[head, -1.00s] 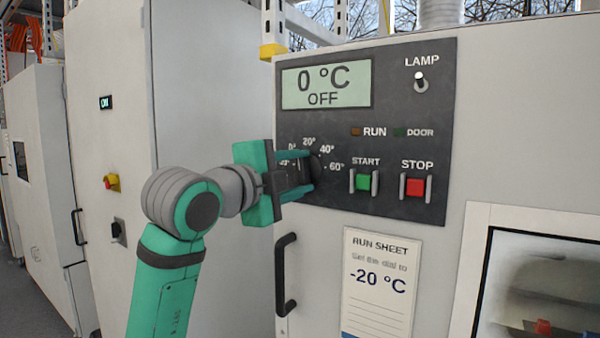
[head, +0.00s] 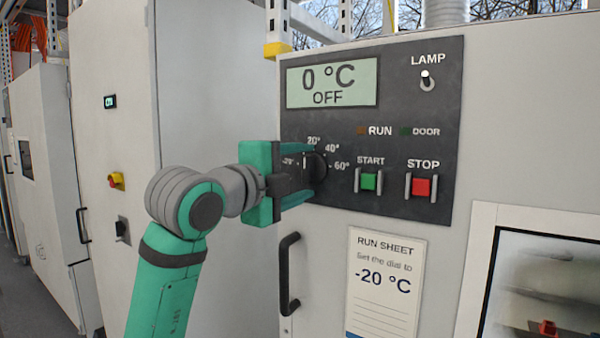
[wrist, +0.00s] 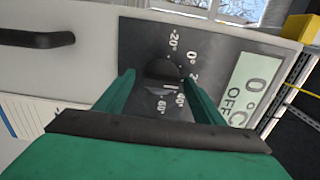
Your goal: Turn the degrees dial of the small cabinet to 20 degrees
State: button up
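The dial of the small cabinet (head: 318,166) is a black round knob on the dark panel, with degree marks from -20° to 60° around it. In the wrist view the dial (wrist: 166,70) shows between my two green fingers, which are apart. My gripper (head: 304,177) reaches the panel from the left, its fingertips at the dial; in the wrist view my gripper (wrist: 158,78) is open around it. I cannot tell whether the fingers touch the dial. The display (head: 332,83) reads 0 °C and OFF. The dial's pointer direction is unclear.
Right of the dial are the green START button (head: 369,181), the red STOP button (head: 423,186) and the LAMP switch (head: 427,80). A black door handle (head: 289,272) is below my gripper. The run sheet (head: 384,285) reads -20 °C. A tall cabinet (head: 112,230) stands left.

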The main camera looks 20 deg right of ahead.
jog(key=shift+s+d, duration=0.15)
jog(key=shift+d, duration=0.1)
jog(key=v, duration=1.1)
